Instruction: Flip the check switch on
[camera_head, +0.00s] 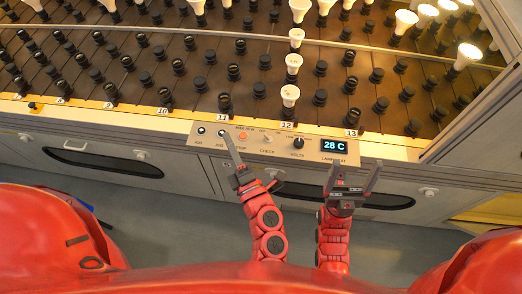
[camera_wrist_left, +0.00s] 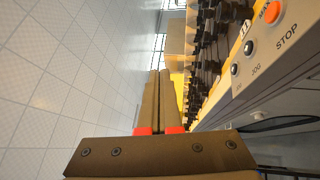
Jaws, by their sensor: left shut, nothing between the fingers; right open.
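The check switch (camera_head: 267,138) is a small toggle above the CHECK label on the grey control panel (camera_head: 312,152) in the head view; its lever position is too small to tell. My left gripper (camera_head: 227,138) is shut and empty, with its tips over the panel by the JOG and STOP buttons, left of the switch. Its closed fingers (camera_wrist_left: 158,95) also show in the left wrist view, where the switch is not visible. My right gripper (camera_head: 354,172) is open and empty, in front of the panel's right end, below the display.
The panel also has an orange stop button (camera_head: 243,136), a black volts knob (camera_head: 298,143) and a display (camera_head: 336,145) reading 28 C. Behind it stands a sloped rack of sockets with several white bulbs (camera_head: 290,95). Drawers with handles (camera_head: 95,151) lie below.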

